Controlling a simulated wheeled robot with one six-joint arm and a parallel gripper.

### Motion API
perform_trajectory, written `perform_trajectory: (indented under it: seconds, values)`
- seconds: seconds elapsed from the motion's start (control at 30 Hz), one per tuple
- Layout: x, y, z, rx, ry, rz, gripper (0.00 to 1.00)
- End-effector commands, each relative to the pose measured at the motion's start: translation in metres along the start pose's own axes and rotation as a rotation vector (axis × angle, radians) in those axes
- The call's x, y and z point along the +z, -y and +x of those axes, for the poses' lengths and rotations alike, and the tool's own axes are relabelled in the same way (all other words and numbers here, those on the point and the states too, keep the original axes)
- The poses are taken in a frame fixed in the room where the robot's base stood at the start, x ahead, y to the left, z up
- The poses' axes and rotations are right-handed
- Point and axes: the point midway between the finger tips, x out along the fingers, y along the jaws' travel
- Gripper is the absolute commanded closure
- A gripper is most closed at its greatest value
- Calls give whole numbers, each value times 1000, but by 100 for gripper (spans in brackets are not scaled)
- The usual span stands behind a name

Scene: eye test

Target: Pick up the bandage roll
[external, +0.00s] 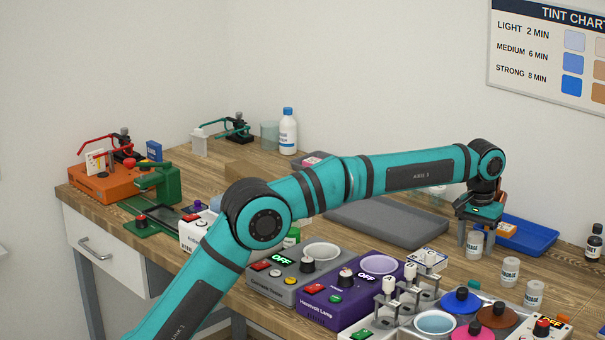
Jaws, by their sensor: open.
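My gripper (479,228) points down over the right part of the bench, with its jaws open. A small white labelled cylinder (475,244) shows at the level of its fingertips. I cannot tell whether it stands between the fingers or in front of them. Two similar white cylinders stand apart to the lower right, a middle one (510,271) and a nearer one (533,294). Their labels are too small to read. I cannot make out for certain which thing is the bandage roll.
A blue tray (541,236) lies right of my gripper, with a dark bottle (594,243) beyond it. A purple lamp device (345,297) and a rack with coloured lids (462,301) crowd the front. A white bottle (288,133) stands at the back.

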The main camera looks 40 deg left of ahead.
Motion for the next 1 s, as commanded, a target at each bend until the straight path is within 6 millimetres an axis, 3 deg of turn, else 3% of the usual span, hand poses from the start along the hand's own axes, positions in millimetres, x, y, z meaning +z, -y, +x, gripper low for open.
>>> perform_trajectory:
  seconds: [0.33, 0.6, 0.87, 1.0]
  values:
    - [0, 0, 8, 0, -1, 0, 37]
    - [0, 0, 8, 0, -1, 0, 84]
    - [0, 0, 7, 1, -1, 0, 85]
    - [0, 0, -5, 1, -2, 0, 85]
